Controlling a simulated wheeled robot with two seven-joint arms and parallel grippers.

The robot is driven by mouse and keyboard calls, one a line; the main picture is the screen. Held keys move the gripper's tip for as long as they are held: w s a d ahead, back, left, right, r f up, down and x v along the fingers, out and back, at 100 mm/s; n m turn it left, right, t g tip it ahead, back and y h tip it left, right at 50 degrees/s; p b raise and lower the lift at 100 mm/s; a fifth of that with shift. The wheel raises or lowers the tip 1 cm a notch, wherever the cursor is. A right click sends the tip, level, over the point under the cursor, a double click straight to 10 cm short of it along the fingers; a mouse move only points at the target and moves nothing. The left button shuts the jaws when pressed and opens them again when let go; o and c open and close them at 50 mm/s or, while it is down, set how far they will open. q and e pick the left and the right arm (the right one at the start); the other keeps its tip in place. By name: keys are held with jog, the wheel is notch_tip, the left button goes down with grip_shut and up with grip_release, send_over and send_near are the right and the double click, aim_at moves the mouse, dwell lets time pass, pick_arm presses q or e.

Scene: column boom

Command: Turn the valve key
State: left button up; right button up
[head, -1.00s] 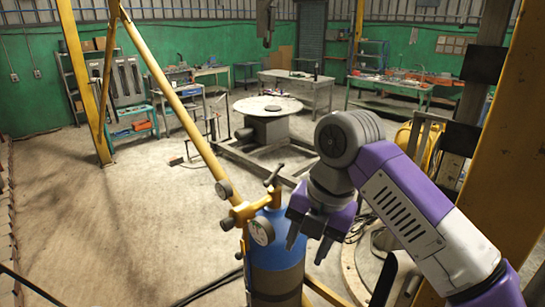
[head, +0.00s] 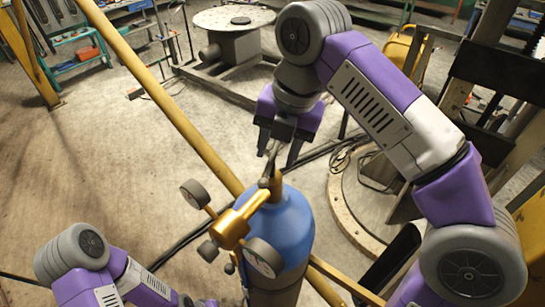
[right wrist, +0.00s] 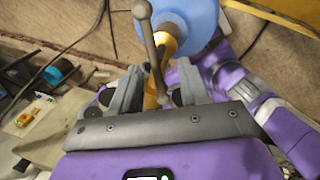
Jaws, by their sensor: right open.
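The blue gas cylinder (head: 288,228) stands upright below my right gripper, with a brass valve and regulator (head: 230,228) on its top. The valve key (head: 269,168), a slim grey bar, sits above the valve. It also shows in the right wrist view as a ball-ended rod (right wrist: 150,42), lying between the two fingers in the picture. My right gripper (head: 279,147) is open, pointing down just above the key; contact is not clear. It also shows in the right wrist view (right wrist: 156,88). My left gripper (head: 196,301) is low at the bottom edge, mostly cut off.
Round gauges (head: 263,257) stick out from the regulator. A yellow sloping pole (head: 170,108) passes behind the cylinder on the left. A round floor plate (head: 350,215) and black cables lie to the right. The floor at left is open.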

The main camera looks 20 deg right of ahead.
aim_at(274, 157)
jog(key=x, duration=0.2)
jog(key=shift+w+f, duration=0.3)
jog(key=shift+f, duration=0.05)
jog(key=shift+s+a+f+b, duration=0.1)
jog(key=shift+a+f+b, duration=0.05)
jog(key=shift+f+b, duration=0.2)
